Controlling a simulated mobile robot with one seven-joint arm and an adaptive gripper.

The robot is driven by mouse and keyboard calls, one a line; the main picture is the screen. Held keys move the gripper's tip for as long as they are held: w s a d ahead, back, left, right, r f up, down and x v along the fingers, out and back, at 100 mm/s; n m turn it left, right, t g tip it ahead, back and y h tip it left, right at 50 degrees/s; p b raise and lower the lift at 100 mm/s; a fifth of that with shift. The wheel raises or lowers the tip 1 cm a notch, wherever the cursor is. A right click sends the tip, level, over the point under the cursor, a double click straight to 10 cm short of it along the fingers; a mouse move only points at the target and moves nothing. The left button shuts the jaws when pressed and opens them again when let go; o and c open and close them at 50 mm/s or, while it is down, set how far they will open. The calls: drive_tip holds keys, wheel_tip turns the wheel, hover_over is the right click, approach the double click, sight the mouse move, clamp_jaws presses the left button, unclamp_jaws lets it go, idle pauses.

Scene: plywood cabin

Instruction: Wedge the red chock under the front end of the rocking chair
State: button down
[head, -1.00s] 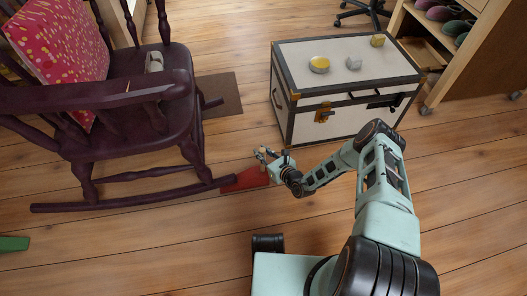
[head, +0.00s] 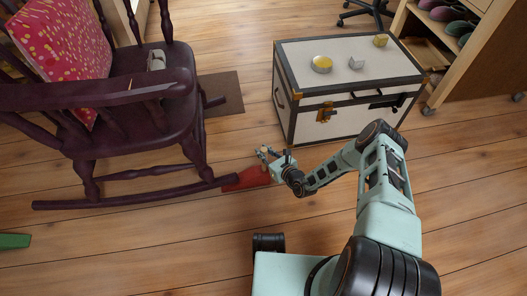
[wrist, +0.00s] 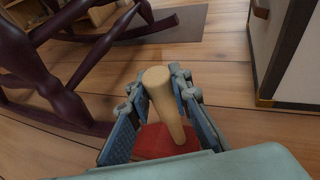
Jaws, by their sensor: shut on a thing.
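The red chock (head: 246,179) lies on the floor at the front tip of the rocking chair's near runner (head: 140,199). In the head view its left end meets the runner tip; I cannot tell how far under it reaches. In the wrist view the red chock (wrist: 153,143) has a pale wooden peg handle (wrist: 166,97) standing up from it. My gripper (head: 267,155) is shut on this handle, with a finger on each side in the wrist view (wrist: 160,98). The dark purple rocking chair (head: 150,110) stands at the left.
A white trunk (head: 345,75) with dark edges stands just behind my gripper, bearing several small objects. A brown mat (head: 222,95) lies by the chair. A green piece (head: 14,241) lies at the far left. The front floor is mostly clear.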

drive_tip(key=shift+s+a+r, duration=0.1)
drive_tip(key=shift+a, duration=0.3)
drive_tip(key=c, duration=1.7)
unclamp_jaws()
drive_tip(key=shift+s, duration=0.1)
